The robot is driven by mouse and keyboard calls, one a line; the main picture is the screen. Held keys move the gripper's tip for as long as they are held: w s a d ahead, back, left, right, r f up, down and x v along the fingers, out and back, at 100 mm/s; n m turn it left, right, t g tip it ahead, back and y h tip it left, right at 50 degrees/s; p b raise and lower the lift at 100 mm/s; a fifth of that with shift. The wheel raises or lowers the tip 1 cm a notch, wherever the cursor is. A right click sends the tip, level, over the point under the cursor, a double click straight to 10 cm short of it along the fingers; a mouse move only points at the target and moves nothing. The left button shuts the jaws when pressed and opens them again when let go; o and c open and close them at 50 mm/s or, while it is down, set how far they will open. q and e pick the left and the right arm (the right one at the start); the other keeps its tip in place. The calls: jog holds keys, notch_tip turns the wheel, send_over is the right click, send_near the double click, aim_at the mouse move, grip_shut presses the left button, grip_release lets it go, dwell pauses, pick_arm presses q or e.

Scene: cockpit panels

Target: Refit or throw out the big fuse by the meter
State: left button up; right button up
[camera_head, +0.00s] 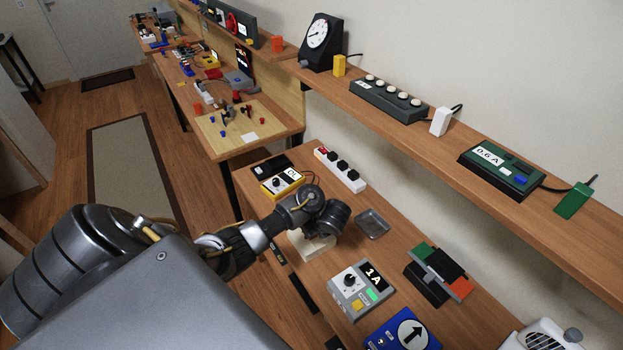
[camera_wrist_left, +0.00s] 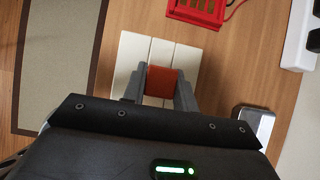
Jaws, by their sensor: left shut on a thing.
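My left gripper (camera_wrist_left: 160,76) is shut on a red-brown block, which looks like the big fuse (camera_wrist_left: 160,82). One grey finger presses on each side of it. Below it is a white grooved block (camera_wrist_left: 150,47), and I cannot tell whether the fuse touches it. In the head view the white block (camera_head: 308,246) is partly hidden by my left wrist, and the fuse and fingers are hidden. The yellow meter (camera_head: 282,183) with a dial and leads lies just behind the wrist. My right gripper is not in view.
A shallow metal tray (camera_head: 372,223) is right of the wrist; it also shows in the wrist view (camera_wrist_left: 255,122). A white power strip (camera_head: 342,170) lies behind. A grey 1 A box (camera_head: 360,289) stands in front. A shelf (camera_head: 450,142) overhangs the bench's back edge.

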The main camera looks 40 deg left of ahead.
pick_arm(q)
jog(key=shift+f+b, duration=0.5)
jog(key=shift+f, duration=0.2)
jog(key=o, duration=1.1)
jog(key=shift+r, duration=0.1)
jog(key=shift+d+r+p, duration=0.25)
jog(key=shift+r+p, duration=0.15)
jog(key=shift+r, duration=0.05)
jog(key=p+v, duration=0.3)
jog(key=v, duration=0.6)
jog(key=shift+s+d+r, duration=0.2)
jog(key=shift+r, duration=0.1)
